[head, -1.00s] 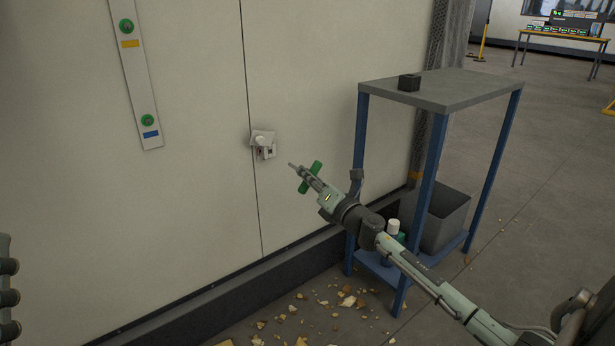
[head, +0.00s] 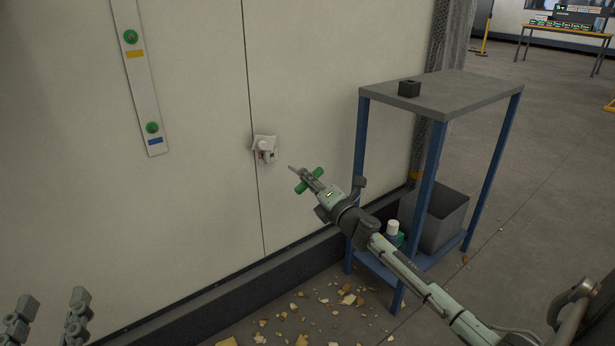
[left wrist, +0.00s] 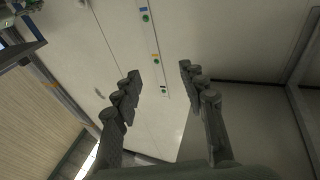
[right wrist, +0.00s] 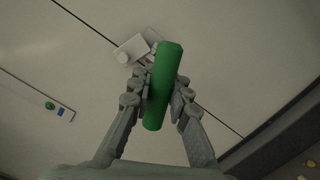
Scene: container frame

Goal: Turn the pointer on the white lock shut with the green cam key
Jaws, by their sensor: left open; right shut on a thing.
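The white lock (head: 264,148) is mounted at the vertical seam of the pale wall panels. It also shows in the right wrist view (right wrist: 133,47), partly hidden behind the key. My right gripper (head: 309,181) is shut on the green cam key (right wrist: 164,85), holding its green crossbar. The key's thin grey shaft (head: 294,169) points up and left toward the lock, and a gap separates them in the head view. The pointer's exact angle is too small to tell. My left gripper (head: 50,310) is open and empty at the lower left; it also shows in the left wrist view (left wrist: 160,85).
A white strip (head: 138,75) with green knobs and yellow and blue labels is on the wall at left. A blue-legged stand (head: 450,92) with a small black block (head: 409,88) stands right of the lock. A grey bin (head: 445,215) and scattered chips lie low.

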